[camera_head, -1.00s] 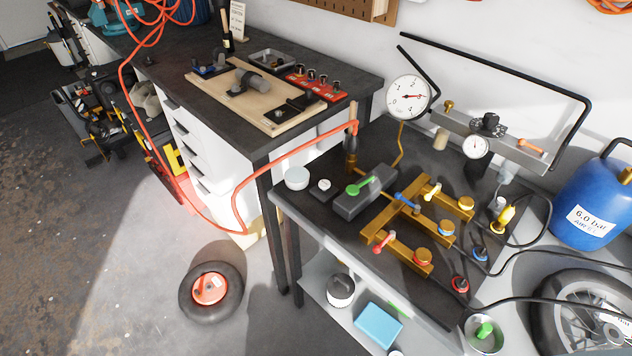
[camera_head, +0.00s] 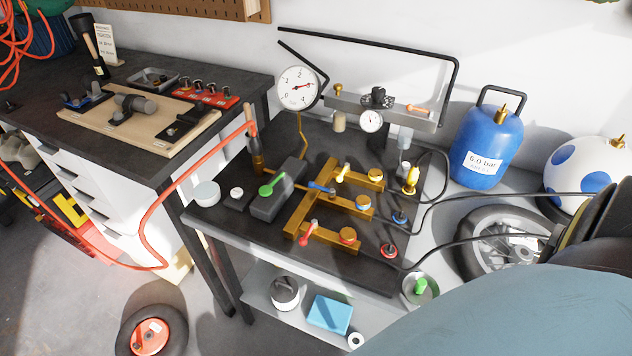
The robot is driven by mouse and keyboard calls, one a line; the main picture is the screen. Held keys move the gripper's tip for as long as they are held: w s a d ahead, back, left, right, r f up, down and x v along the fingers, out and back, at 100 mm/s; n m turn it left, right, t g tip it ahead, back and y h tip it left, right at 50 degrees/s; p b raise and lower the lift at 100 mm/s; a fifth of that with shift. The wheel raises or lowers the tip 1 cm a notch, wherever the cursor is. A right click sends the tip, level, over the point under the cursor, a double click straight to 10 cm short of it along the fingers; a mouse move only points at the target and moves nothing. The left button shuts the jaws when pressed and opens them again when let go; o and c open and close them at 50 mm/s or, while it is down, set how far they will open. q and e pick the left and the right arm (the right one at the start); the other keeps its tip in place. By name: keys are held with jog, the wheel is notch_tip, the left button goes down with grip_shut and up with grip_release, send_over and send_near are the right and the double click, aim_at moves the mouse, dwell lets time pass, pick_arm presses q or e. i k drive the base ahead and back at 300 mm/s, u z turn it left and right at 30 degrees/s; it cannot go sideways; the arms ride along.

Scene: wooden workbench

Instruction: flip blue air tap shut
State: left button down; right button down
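The blue air tap (camera_head: 321,188) is a small blue lever on the middle branch of the brass manifold (camera_head: 308,207), on the dark bench top. Its lever lies roughly along its branch, pointing left. The yellow tap (camera_head: 342,174) is on the branch behind it and the red tap (camera_head: 308,233) on the branch in front. A green lever (camera_head: 271,185) sits on a grey block left of the manifold. Neither gripper shows. A large blue-grey rounded shape, probably part of my arm, fills the lower right corner, apart from the taps.
A pressure gauge (camera_head: 298,88) and a regulator bar with a smaller gauge (camera_head: 371,121) stand behind the manifold. A blue air tank (camera_head: 486,146) is at right. Black hoses cross the bench's right side. An orange hose (camera_head: 207,157) hangs at left.

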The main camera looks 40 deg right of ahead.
aim_at(332, 192)
jog(key=k, duration=0.5)
jog(key=u, duration=0.6)
jog(key=i, duration=0.7)
jog(key=z, duration=1.4)
